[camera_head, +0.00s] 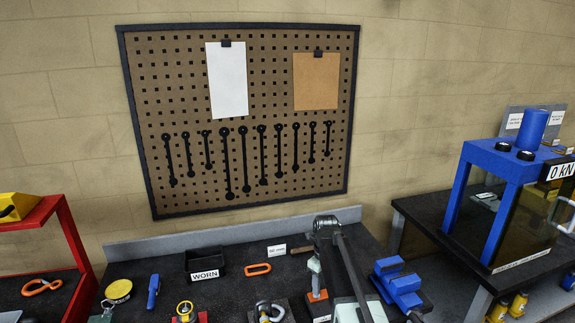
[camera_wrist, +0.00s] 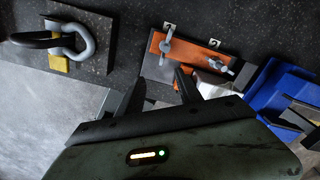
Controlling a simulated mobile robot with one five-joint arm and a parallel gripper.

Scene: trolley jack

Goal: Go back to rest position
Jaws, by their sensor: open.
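My gripper (camera_wrist: 159,94) shows in the wrist view with its two dark fingers spread apart and nothing between them. It hangs above the bench, just below an orange plate (camera_wrist: 190,54) with two grey pins marked with number labels. I cannot tell how far above the bench the fingers are. In the head view my arm (camera_head: 345,265) reaches over the bench at the lower middle. Its fingertips cannot be made out there.
The dark bench holds a black WORN bin (camera_head: 206,265), an orange link (camera_head: 257,269), a shackle (camera_wrist: 72,42) and blue blocks (camera_head: 401,284). A blue press frame (camera_head: 505,163) stands right, a red rack (camera_head: 75,260) left. A pegboard (camera_head: 180,100) hangs on the wall behind.

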